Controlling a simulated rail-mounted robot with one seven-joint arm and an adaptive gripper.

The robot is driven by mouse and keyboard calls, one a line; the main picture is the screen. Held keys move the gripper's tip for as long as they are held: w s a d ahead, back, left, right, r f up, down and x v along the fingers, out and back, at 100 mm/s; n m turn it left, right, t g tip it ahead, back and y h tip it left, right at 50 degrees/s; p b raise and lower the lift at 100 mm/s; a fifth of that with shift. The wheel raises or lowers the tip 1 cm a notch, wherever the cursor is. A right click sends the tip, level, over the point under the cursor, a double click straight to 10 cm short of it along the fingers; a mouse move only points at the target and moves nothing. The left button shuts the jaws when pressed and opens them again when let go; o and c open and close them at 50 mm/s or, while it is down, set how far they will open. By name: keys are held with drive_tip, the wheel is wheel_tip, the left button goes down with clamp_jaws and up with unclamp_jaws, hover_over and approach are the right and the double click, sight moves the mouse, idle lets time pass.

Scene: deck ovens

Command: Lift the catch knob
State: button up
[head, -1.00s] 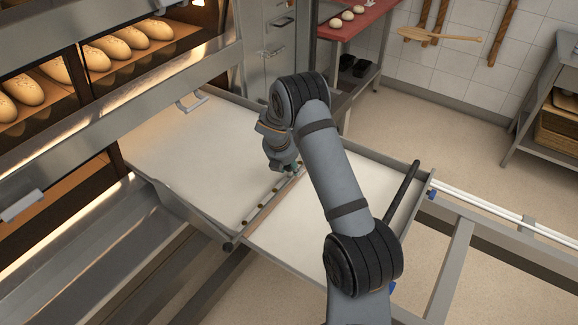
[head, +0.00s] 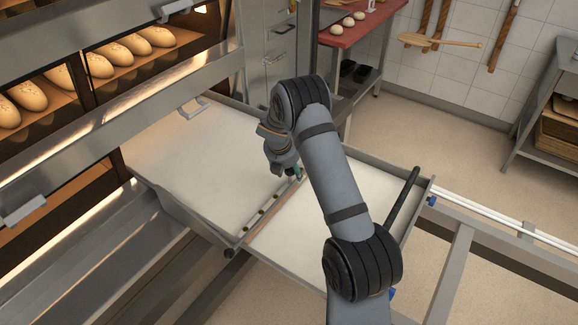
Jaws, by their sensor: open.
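My gripper (head: 291,174) is small in the head view and partly hidden behind my own arm. It points down at the seam between two pale loading boards. A greenish tip shows at its end, close to a rail (head: 262,212) with several small dark knobs along it. I cannot tell which of these is the catch knob, or whether the fingers touch one; nothing is seen held. The left board (head: 200,160) reaches to the oven, and the right board (head: 310,235) has a black handle bar (head: 403,215) at its outer side.
The deck oven (head: 110,120) with loaves (head: 115,52) inside stands at the left. A red-topped table (head: 350,30) with dough pieces is at the back. White rails (head: 490,218) run off right.

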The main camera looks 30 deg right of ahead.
drive_tip(key=v, duration=1.2)
drive_tip(key=shift+d+f, duration=0.1)
drive_tip(key=shift+f, duration=0.05)
drive_tip(key=x, duration=0.4)
drive_tip(key=b+x, duration=0.1)
drive_tip(key=x, duration=0.4)
drive_tip(key=b+x, duration=0.1)
drive_tip(key=x, duration=0.4)
drive_tip(key=shift+s+a+f, duration=0.25)
drive_tip(key=shift+a+f, duration=0.05)
drive_tip(key=shift+a, duration=0.05)
drive_tip(key=shift+a+r, duration=0.15)
drive_tip(key=shift+r, duration=0.5)
drive_tip(key=shift+s+a+r, duration=0.1)
drive_tip(key=shift+s+r, duration=0.15)
drive_tip(key=shift+r, duration=0.1)
